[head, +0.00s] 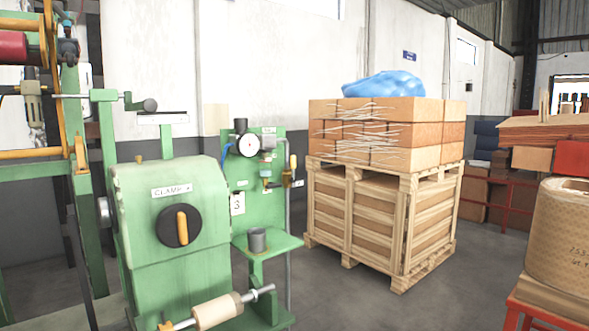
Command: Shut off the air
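A green panel (240,185) stands behind the green machine. It carries a round white gauge (249,146) and a small regulator or filter unit (265,170). At the panel's right edge is a valve with a yellow handle (293,162), standing upright above a grey vertical pipe (288,215). A small label (299,183) is beside it, too small to read. On the green machine (165,270) in front, a black round knob with a yellow grip (181,226) sits under a label reading "CLAMP"; its grip is near vertical. My gripper is not in view.
A grey cup (257,240) stands on the panel's green shelf (275,246).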

